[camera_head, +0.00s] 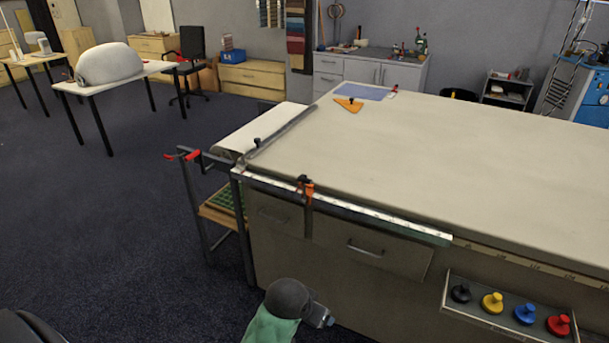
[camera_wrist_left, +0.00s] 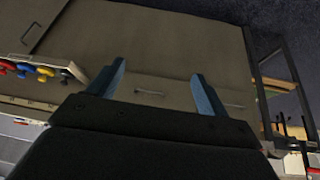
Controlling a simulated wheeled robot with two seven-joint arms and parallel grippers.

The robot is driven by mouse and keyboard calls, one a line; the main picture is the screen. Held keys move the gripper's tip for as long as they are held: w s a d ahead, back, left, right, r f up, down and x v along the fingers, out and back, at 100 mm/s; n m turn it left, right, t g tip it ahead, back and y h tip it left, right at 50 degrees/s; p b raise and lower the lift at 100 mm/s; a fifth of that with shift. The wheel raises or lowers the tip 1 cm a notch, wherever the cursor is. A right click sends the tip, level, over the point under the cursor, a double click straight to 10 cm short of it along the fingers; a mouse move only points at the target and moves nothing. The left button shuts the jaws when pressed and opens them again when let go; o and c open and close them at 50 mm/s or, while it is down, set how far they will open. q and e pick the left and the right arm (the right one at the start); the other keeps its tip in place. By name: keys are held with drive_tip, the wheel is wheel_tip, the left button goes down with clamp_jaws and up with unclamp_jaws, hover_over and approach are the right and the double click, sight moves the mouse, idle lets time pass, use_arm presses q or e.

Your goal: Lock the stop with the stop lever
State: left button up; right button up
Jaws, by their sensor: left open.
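The stop (camera_head: 304,187) is a small black and orange piece on the metal rail (camera_head: 370,212) along the table's front edge. Its orange part, which looks like the stop lever (camera_head: 308,191), sits on its right side; whether it is locked is too small to tell. My left gripper (camera_head: 322,317) is low in front of the cabinet, below and apart from the stop. In the left wrist view its two blue fingers (camera_wrist_left: 159,70) are spread and empty, with drawer fronts beyond. I cannot make out the stop in that view. My right gripper is not in view.
The cloth table (camera_head: 470,150) carries an orange triangle (camera_head: 349,105). A tray (camera_head: 480,316) of black, yellow, blue and red knobs juts from the front at right. Red-handled parts (camera_head: 183,155) stick out at the rail's left end. The floor at left is clear.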

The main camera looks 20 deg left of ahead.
use_arm(q)
drive_tip(key=w+a+r+t+p, duration=0.1)
drive_tip(key=w+a+r, duration=0.2)
drive_tip(key=w, duration=0.3)
drive_tip(key=w+a+r+n+t+h+p, duration=0.1)
drive_tip(key=w+a+r+t, duration=0.15)
drive_tip(key=w, duration=0.35)
drive_tip(key=w+a+r+t+p, duration=0.1)
drive_tip(key=w+a+r, duration=0.2)
drive_tip(key=w, duration=0.4)
drive_tip(key=t+y, duration=0.2)
drive_tip(key=t, duration=0.6)
approach(304, 182)
drive_tip(key=w, duration=0.4)
drive_tip(key=shift+w+r+p, duration=0.15)
drive_tip(key=shift+w+p, duration=0.5)
drive_tip(key=shift+w, duration=1.05)
drive_tip(key=shift+w+r+p, duration=0.15)
drive_tip(key=shift+w+p, duration=0.45)
drive_tip(key=shift+w, duration=1.15)
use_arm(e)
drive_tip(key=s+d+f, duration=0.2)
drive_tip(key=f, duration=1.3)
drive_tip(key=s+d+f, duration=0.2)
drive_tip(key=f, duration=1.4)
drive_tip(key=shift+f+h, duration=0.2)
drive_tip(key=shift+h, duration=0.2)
use_arm(q)
drive_tip(key=shift+c, duration=0.5)
